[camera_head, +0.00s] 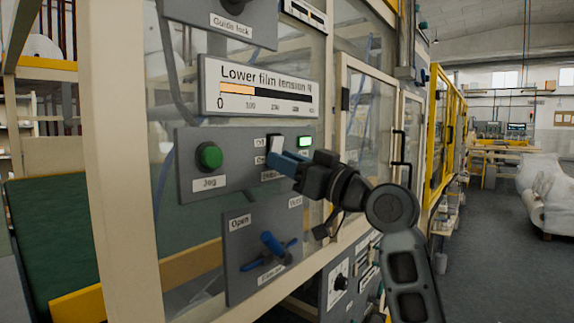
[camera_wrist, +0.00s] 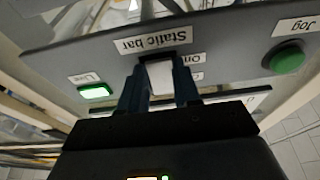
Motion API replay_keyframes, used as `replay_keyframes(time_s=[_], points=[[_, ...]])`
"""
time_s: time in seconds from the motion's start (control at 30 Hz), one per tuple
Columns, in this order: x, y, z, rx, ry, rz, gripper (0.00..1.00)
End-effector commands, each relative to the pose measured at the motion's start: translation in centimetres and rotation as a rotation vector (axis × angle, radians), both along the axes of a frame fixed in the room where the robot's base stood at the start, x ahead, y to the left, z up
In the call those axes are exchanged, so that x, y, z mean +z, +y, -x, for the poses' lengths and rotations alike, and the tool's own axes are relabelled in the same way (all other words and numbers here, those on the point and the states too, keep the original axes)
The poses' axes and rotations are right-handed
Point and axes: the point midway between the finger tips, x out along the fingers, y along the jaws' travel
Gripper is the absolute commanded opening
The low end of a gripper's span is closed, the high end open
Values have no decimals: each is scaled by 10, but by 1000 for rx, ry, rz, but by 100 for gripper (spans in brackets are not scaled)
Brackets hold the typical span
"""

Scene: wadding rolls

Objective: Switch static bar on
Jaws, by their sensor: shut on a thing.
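The static bar switch (camera_head: 274,144) is a white lever on a grey panel, beside the small position labels. My gripper (camera_head: 283,160) reaches it from the right with blue fingers. In the wrist view, which shows the panel upside down, the white switch (camera_wrist: 160,76) sits between the two fingers of my gripper (camera_wrist: 158,88), which are shut on it. The "Static bar" label (camera_wrist: 152,40) and the "On" label (camera_wrist: 195,59) are readable there. The "Live" lamp (camera_wrist: 95,91) glows green; it also shows lit in the head view (camera_head: 305,141). The fingers partly hide the switch and lower labels.
A green "Jog" button (camera_head: 209,156) is left of the switch on the same panel. A lower film tension gauge (camera_head: 262,88) is above. A blue-handled valve (camera_head: 271,245) on a panel is below. The aisle floor (camera_head: 495,220) at right is clear.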

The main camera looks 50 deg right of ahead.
Motion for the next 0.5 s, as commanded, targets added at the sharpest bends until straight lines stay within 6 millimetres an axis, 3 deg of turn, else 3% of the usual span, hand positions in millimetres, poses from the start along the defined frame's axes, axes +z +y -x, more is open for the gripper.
replay_keyframes(time_s=[0.27, 0.5], points=[[0, 0, 0, 0, -1, 0, 57], [0, 0, 1, 0, 0, 0, 57]])
